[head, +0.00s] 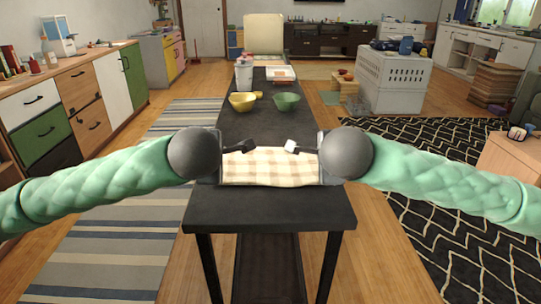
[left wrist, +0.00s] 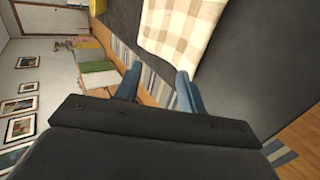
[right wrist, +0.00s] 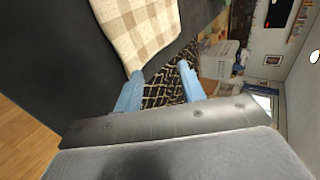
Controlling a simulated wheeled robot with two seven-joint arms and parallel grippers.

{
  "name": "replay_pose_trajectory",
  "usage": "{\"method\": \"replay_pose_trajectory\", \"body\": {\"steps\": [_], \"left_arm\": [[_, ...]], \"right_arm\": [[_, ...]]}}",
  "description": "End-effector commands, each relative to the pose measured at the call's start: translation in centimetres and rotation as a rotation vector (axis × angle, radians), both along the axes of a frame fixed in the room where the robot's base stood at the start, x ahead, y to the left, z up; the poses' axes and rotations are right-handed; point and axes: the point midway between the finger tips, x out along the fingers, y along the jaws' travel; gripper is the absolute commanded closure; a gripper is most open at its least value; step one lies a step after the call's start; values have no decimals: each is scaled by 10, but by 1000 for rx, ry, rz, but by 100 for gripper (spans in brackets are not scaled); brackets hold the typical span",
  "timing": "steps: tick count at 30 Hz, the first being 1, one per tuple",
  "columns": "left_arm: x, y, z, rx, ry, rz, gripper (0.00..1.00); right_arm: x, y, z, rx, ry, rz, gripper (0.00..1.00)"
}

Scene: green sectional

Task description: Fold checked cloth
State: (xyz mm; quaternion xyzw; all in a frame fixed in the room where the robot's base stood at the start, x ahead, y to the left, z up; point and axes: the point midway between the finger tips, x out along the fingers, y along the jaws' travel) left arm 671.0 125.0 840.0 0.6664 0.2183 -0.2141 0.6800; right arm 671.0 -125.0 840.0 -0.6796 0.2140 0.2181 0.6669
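The checked cloth (head: 268,168) is beige and white and lies on the dark table (head: 300,205), between my two grippers in the head view. It also shows at the top of the left wrist view (left wrist: 178,32) and the top left of the right wrist view (right wrist: 140,25). My left gripper (head: 247,146) is at the cloth's far left side; its blue fingers (left wrist: 155,85) are apart with nothing between them. My right gripper (head: 290,147) is at the far right side; its blue fingers (right wrist: 163,88) are apart and empty. Parts of the cloth's side edges are hidden by my grippers.
Farther along the table stand a yellow bowl (head: 242,103), a green bowl (head: 286,102) and a white container (head: 244,75). A white crate (head: 392,82) stands on the floor to the right. The table's near end is bare.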

Motion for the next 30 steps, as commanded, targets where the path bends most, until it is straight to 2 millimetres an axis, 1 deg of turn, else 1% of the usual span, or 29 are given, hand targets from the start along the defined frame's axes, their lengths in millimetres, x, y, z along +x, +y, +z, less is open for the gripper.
{"method": "replay_pose_trajectory", "body": {"steps": [1, 10, 15, 30], "left_arm": [[-4, 0, 6, -1, -3, -1, 60], [-28, 0, 36, -1, -3, 0, 60], [-38, 0, 47, -1, -1, -1, 60], [-40, 0, 50, 0, 0, 0, 60]], "right_arm": [[-5, 0, 5, 0, -1, 1, 60], [-28, 0, 36, 1, -2, 1, 60], [-38, 0, 48, -1, -1, 1, 60], [-40, 0, 49, -1, 0, 1, 60]]}}
